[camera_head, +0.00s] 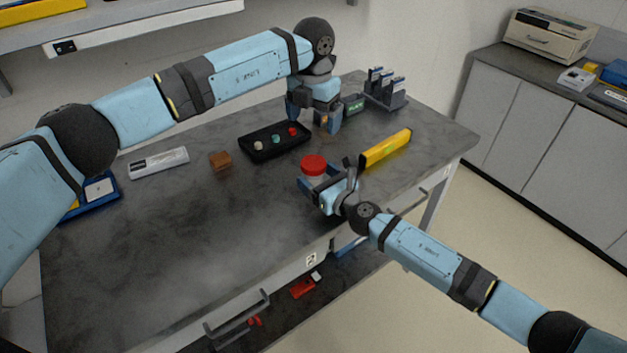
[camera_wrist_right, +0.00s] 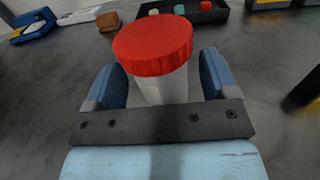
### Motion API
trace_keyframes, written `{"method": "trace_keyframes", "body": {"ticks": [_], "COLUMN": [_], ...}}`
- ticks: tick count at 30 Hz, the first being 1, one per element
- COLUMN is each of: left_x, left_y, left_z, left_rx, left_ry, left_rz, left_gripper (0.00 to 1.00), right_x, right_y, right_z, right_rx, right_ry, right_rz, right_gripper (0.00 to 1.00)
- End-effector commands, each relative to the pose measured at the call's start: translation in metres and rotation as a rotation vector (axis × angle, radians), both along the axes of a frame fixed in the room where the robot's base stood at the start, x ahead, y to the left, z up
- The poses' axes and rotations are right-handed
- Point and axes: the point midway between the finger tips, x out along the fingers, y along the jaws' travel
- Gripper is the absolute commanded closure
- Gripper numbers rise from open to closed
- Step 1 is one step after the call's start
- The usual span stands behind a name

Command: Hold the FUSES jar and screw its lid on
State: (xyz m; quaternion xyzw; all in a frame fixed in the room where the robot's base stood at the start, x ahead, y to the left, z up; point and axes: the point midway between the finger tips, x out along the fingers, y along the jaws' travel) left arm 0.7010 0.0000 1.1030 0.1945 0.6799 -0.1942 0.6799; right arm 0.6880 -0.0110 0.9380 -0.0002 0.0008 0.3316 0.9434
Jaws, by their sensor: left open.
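The jar (camera_wrist_right: 165,90) has a pale body and a wide red lid (camera_head: 314,165). It stands upright near the table's front edge, and no label on it is readable. My right gripper (camera_head: 318,184) is shut on the jar's body, with one blue finger on each side below the lid. In the right wrist view the red lid (camera_wrist_right: 153,45) sits on top of the jar; I cannot tell how tightly. My left gripper (camera_head: 312,116) is open near the back of the table, beside the black tray's right end and apart from the jar.
The black tray (camera_head: 259,155) holds several small coloured pieces. A small green-screened device (camera_head: 354,105) and a dark rack (camera_head: 386,100) stand behind my left gripper. A yellow bar (camera_head: 386,148) lies right of the jar. A brown block (camera_head: 220,161) and a grey case (camera_head: 159,162) lie left.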

Motion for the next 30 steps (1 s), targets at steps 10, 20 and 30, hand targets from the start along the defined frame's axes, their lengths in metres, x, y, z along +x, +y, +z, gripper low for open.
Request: {"method": "trace_keyframes", "body": {"ticks": [10, 20, 30], "left_x": [0.0, 0.0, 0.0], "left_y": [0.0, 0.0, 0.0], "left_z": [0.003, 0.007, 0.003], "left_rx": [0.0, 0.0, 0.0], "left_ry": [0.0, 0.0, 0.0], "left_rz": [0.0, 0.0, 0.0], "left_gripper": [0.08, 0.08, 0.08], "right_x": [-0.011, -0.068, -0.105], "right_y": [-0.01, -0.055, -0.085], "right_z": [0.0, -0.001, 0.0], "right_rx": [-0.001, -0.002, 0.0], "right_ry": [0.001, 0.002, 0.0], "right_rz": [0.0, 0.0, 0.0], "right_gripper": [0.2, 0.2, 0.2]}}
